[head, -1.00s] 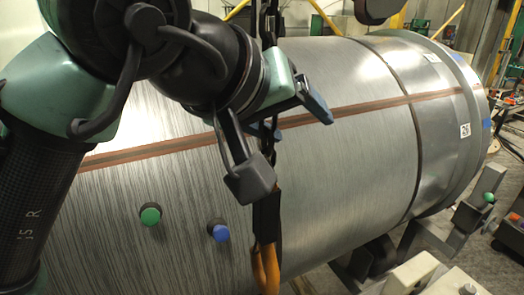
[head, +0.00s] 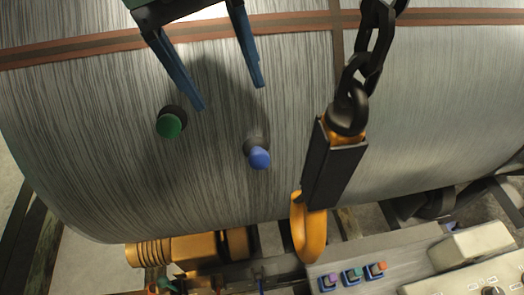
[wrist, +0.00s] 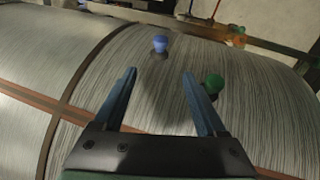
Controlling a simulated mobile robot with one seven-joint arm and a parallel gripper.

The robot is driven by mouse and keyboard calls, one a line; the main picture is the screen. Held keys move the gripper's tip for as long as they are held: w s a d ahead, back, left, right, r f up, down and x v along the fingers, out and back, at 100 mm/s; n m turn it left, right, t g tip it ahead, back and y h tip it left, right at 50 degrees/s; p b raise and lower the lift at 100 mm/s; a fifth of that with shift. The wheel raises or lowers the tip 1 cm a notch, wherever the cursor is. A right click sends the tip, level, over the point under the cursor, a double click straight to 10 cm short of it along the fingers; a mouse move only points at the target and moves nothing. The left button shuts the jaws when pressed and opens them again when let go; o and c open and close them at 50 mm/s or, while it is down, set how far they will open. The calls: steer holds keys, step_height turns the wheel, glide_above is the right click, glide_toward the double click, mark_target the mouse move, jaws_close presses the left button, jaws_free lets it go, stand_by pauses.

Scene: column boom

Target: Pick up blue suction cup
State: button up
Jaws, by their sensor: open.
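The blue suction cup (head: 259,157) is attached to the side of the large grey striped cylinder, right of a green suction cup (head: 170,123). My gripper (head: 231,97) is above both cups in the head view, with its two blue fingers apart and nothing between them. In the wrist view the blue suction cup (wrist: 160,43) lies beyond the fingertips, roughly in line with the opening of my gripper (wrist: 160,78). The green cup (wrist: 214,83) is close to the right fingertip there. Neither cup is visibly touched.
A black chain with an orange hook (head: 309,230) hangs right of the blue cup. An orange cylindrical part (head: 180,249) lies below the drum (head: 90,130). A panel with coloured buttons (head: 353,275) is at the bottom right. The drum surface around the cups is otherwise clear.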

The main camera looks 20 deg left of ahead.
steer(key=b, duration=0.6)
glide_above(256, 151)
steer(key=a, duration=0.2)
step_height(256, 151, down, 6)
steer(key=f, duration=0.1)
steer(key=shift+d+f+b, duration=0.2)
steer(key=shift+f+b, duration=0.4)
steer(key=shift+b, duration=0.4)
steer(key=f+b, duration=0.1)
steer(key=d+f+b, duration=0.1)
steer(key=b, duration=0.1)
steer(key=shift+s+f, duration=0.2)
steer(key=shift+f, duration=0.1)
steer(key=shift+b+x, duration=0.8)
steer(key=shift+b, duration=0.25)
steer(key=shift+w+d, duration=0.1)
steer(key=shift+r, duration=0.1)
jaws_close()
